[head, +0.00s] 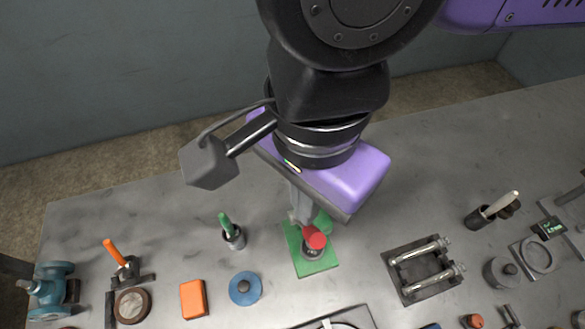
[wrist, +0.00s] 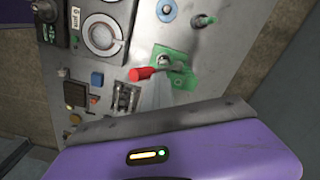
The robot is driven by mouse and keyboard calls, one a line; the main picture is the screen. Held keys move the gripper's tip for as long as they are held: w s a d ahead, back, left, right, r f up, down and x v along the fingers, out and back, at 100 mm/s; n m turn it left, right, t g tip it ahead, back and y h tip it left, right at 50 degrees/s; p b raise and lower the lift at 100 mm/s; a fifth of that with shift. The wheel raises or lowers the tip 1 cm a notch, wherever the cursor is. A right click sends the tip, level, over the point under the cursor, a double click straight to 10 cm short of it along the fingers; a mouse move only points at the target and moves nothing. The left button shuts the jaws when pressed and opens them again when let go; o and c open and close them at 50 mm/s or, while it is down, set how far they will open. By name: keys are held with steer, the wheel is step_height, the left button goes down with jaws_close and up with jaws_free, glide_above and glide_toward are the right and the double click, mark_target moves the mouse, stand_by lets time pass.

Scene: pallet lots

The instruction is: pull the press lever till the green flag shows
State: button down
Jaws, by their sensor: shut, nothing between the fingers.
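A red-tipped lever (head: 314,238) stands on a green plate (head: 322,266) on the grey bench. The wrist view shows its red handle (wrist: 141,73) sticking out sideways from a grey pivot on the green plate (wrist: 186,80). My gripper (head: 299,218) points down, right beside the red handle and over the plate. Its grey fingers (wrist: 158,92) are closed together with nothing between them. Whether they touch the lever I cannot tell. The fingers hide part of the plate, and no separate green flag can be made out.
A green-handled tool in a cup (head: 231,234), a blue disc (head: 245,289) and an orange block (head: 193,299) stand to the left. A dark fixture with two bars (head: 424,269) stands to the right. The bench behind the plate is mostly clear.

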mark_target(319, 239)
steer(key=shift+s+d+f, duration=0.1)
steer(key=shift+s, duration=0.2)
steer(key=shift+s+d+f, duration=0.15)
steer(key=shift+s+f, duration=0.05)
steer(key=shift+s, duration=0.2)
steer(key=shift+s+d+f, duration=0.1)
steer(key=shift+s+f, duration=0.1)
steer(key=shift+s, duration=0.2)
steer(key=shift+f, duration=0.1)
steer(key=shift+s+d+f+b, duration=0.2)
steer(key=shift+s+f+b, duration=0.25)
steer(key=shift+s, duration=0.25)
